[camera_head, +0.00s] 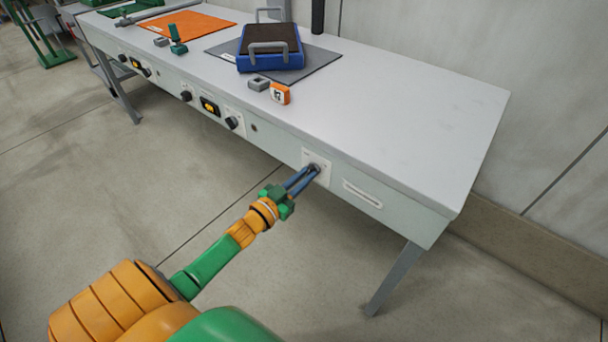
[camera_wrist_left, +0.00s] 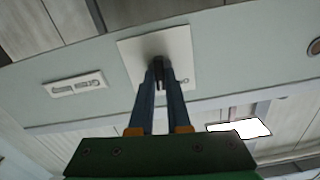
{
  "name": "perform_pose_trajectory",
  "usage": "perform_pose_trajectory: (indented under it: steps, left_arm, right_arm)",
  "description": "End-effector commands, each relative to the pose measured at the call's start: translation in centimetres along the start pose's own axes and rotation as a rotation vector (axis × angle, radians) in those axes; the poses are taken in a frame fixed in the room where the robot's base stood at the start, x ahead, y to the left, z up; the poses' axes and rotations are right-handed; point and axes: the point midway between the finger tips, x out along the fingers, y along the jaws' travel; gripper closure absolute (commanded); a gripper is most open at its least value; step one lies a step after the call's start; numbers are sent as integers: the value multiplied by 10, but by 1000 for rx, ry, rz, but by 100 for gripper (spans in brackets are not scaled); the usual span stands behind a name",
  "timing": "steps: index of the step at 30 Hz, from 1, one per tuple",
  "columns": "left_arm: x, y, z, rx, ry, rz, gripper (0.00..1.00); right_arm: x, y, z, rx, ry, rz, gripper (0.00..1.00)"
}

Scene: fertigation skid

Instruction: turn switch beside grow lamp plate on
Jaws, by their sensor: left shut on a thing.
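The switch (camera_head: 313,166) sits on a pale square plate on the bench's front panel, to the left of a white label plate (camera_head: 362,194). My left gripper (camera_head: 313,171) reaches it with its blue fingers shut on the switch. In the left wrist view the fingers (camera_wrist_left: 160,80) close around the dark switch lever (camera_wrist_left: 159,66) in front of the square plate (camera_wrist_left: 180,48). My right gripper is not in view.
The bench top (camera_head: 420,120) carries a blue tray (camera_head: 270,48) on a grey mat, an orange mat (camera_head: 185,26) and small blocks. Knobs and displays (camera_head: 210,106) line the front panel to the left. A bench leg (camera_head: 394,279) stands below right; the floor in front is clear.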

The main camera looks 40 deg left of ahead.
Motion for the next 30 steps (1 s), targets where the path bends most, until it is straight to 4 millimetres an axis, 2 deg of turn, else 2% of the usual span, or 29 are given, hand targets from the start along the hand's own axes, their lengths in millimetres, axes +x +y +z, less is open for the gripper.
perform_pose_trajectory:
  steps: [15,30]
  left_arm:
    - [0,1,1,447,-1,0,100]
    - [0,2,1,658,-1,1,100]
  right_arm:
    - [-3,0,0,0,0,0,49]
    - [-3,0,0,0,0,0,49]
